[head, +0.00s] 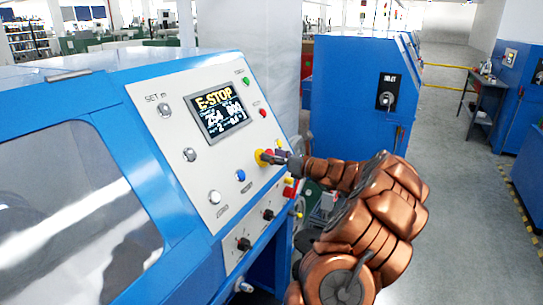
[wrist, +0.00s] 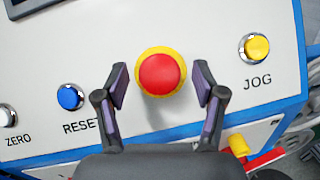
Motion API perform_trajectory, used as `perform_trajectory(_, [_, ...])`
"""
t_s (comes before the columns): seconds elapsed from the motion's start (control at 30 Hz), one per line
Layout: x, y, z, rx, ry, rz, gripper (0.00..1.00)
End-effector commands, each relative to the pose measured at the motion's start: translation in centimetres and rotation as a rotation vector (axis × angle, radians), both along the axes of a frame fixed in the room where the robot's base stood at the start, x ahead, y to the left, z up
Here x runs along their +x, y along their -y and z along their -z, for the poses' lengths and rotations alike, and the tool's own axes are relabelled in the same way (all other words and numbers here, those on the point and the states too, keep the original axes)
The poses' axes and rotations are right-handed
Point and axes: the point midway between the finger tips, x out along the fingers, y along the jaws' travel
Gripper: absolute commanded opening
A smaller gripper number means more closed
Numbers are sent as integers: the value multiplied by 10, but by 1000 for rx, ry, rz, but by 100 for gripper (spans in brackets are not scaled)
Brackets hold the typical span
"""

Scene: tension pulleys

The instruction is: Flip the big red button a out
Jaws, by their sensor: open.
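The big red button (wrist: 160,74) with its yellow collar sits on the light grey control panel (wrist: 100,35). In the wrist view it lies between the two open fingers of my gripper (wrist: 161,90), with a gap on each side. In the head view my gripper (head: 277,158) is at the panel's right side, and its fingers partly hide the button; the yellow collar (head: 259,157) shows beside them. The panel screen (head: 221,110) reads "E-STOP".
A blue RESET button (wrist: 69,96) is left of the red button, and a yellow JOG button (wrist: 256,47) is right. Black knobs (head: 243,243) sit on a lower panel. Another blue machine (head: 350,110) stands behind. The grey floor (head: 450,215) at the right is clear.

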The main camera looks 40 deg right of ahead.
Motion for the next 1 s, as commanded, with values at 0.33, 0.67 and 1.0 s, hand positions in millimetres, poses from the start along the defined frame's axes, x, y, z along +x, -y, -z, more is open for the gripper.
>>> perform_trajectory(0.33, [-63,13,-1,-1,2,6,70])
perform_trajectory(0.67, [-104,18,-1,-1,1,1,70])
perform_trajectory(1.0, [-110,19,0,0,1,0,70])
